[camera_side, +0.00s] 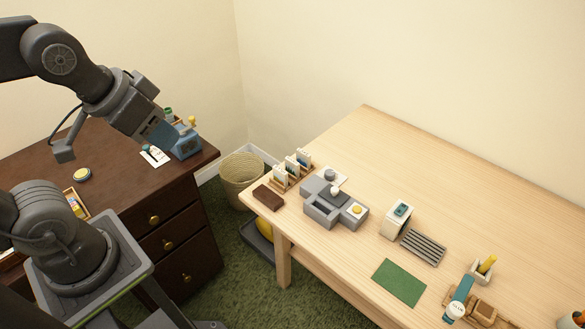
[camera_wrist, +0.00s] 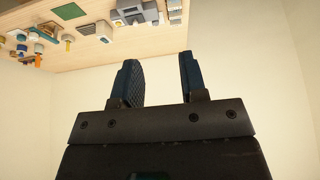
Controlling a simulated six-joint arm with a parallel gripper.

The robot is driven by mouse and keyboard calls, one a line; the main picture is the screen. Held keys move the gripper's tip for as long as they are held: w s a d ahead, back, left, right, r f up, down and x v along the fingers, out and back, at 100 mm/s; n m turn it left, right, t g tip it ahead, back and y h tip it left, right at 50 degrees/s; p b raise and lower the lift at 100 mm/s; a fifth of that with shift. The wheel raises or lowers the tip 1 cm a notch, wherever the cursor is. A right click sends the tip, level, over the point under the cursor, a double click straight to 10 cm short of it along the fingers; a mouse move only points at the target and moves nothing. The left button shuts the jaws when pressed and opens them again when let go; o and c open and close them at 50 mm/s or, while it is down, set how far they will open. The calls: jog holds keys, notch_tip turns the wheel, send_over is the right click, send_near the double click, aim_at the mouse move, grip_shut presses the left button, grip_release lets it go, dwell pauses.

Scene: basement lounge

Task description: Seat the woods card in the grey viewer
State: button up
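The grey viewer (camera_side: 322,213) stands on the light wooden table, a blocky unit with a round knob on top and a yellow button at its right end. It also shows at the top of the wrist view (camera_wrist: 134,5). Behind it to the left, a small wooden rack (camera_side: 279,187) holds upright white-framed cards (camera_side: 291,166). I cannot tell which is the woods card, as the pictures are too small. My gripper (camera_side: 166,134) is above the dark cabinet, away from the rack and viewer. In the wrist view my gripper (camera_wrist: 162,75) has its fingers apart with nothing between them.
A dark brown block (camera_side: 268,197) lies in front of the rack. A white box (camera_side: 397,222), grey slatted tray (camera_side: 423,246) and green mat (camera_side: 399,283) lie right of the viewer. A wicker basket (camera_side: 240,182) stands between cabinet and table. The table's back right is clear.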

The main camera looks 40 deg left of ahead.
jog(key=shift+o, duration=0.5)
jog(key=n+g, duration=0.6)
jog(key=n, duration=1.2)
send_over(291, 160)
jog(key=f, duration=2.6)
jog(key=shift+s+d+f, duration=0.1)
jog(key=shift+s+d, duration=0.1)
jog(key=shift+d, duration=0.15)
jog(key=shift+w+a+f, duration=0.1)
jog(key=shift+a+f, duration=0.05)
jog(key=shift+f, duration=1.4)
jog(key=shift+w+a+f, duration=0.1)
jog(key=shift+a+f, duration=0.05)
jog(key=shift+f, duration=1.4)
